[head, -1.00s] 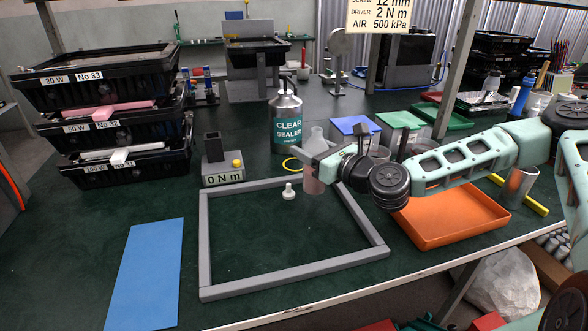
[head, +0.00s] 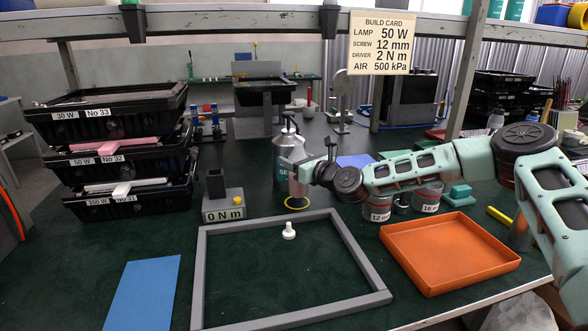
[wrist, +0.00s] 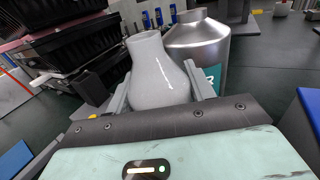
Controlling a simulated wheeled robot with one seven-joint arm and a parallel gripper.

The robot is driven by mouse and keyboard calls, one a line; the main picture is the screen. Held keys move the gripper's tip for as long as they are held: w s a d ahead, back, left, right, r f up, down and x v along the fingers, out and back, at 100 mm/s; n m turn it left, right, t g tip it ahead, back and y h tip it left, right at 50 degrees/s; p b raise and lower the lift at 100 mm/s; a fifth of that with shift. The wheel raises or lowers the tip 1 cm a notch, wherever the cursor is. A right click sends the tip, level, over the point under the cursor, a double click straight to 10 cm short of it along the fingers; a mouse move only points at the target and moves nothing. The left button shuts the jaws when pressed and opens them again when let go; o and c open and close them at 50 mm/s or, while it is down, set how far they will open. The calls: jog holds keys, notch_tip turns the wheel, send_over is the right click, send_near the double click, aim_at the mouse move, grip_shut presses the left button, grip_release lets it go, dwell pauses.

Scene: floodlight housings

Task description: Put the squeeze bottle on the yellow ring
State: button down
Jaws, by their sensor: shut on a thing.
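A silver sealer can (head: 286,145) stands close behind the bottle, partly hidden by it. A grey torque block (head: 222,207) is left of the ring. A grey frame (head: 205,265) with a white knob (head: 289,231) lies in front. An orange tray (head: 450,250) is at right.

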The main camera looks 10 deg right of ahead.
jog(key=shift+w, duration=0.5)
jog(key=shift+w+f, duration=0.2)
jog(key=shift+f, duration=1.5)
jog(key=shift+f, duration=0.2)
jog(key=c, duration=0.6)
grip_release()
jog(key=shift+s, duration=0.1)
jog(key=shift+o, duration=0.2)
jog(key=shift+r, duration=0.1)
